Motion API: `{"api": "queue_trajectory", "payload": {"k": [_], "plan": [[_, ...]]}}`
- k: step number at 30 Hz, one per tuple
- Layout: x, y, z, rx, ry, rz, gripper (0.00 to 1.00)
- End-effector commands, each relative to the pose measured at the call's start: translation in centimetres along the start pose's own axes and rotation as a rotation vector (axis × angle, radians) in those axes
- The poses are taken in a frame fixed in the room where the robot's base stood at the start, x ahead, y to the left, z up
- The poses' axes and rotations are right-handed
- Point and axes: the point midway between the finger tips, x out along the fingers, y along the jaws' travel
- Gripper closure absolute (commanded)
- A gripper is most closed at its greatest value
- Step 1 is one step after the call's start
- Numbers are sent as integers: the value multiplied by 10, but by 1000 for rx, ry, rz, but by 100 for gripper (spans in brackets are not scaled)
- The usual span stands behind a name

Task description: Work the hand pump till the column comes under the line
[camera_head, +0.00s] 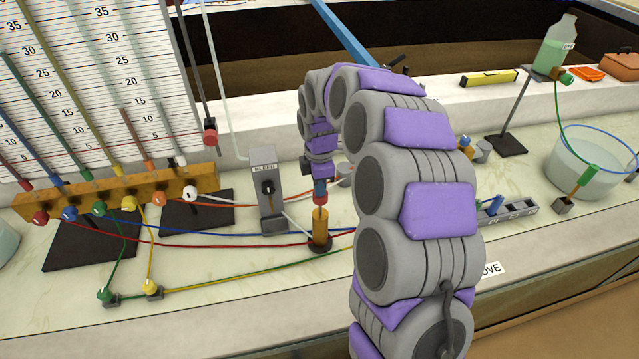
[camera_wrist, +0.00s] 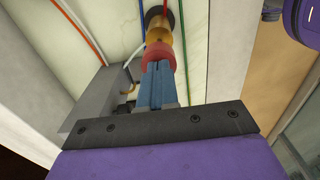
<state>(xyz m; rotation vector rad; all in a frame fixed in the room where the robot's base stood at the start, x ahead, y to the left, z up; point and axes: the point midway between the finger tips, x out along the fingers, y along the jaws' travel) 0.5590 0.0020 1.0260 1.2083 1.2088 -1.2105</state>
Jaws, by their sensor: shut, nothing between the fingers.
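The hand pump (camera_head: 320,231) is a small upright brass cylinder on a dark round base, with a red knob on top. My gripper (camera_head: 320,181) points down right above it. In the wrist view my blue fingers (camera_wrist: 157,88) are together, with their tips at the red knob (camera_wrist: 158,54); I cannot tell whether they touch it. The brass body (camera_wrist: 159,32) shows beyond the knob. The scale board (camera_head: 105,75) at left carries several slanting tubes and a thin red line low across it. The liquid level in the tubes is too small to tell.
A grey labelled block (camera_head: 268,190) with a black knob stands just left of the pump. A wooden manifold (camera_head: 120,192) with coloured fittings lies further left. Coloured hoses cross the pale bench. A water bowl (camera_head: 597,165) stands at right. My arm hides the middle.

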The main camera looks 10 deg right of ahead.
Motion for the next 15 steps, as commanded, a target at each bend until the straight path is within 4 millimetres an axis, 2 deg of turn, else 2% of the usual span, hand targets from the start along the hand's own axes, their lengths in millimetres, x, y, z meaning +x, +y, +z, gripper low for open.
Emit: {"api": "queue_trajectory", "payload": {"k": [8, 15], "plan": [[4, 0, 0, 0, -1, -4, 100], [35, -1, 0, 0, 0, -6, 100]]}}
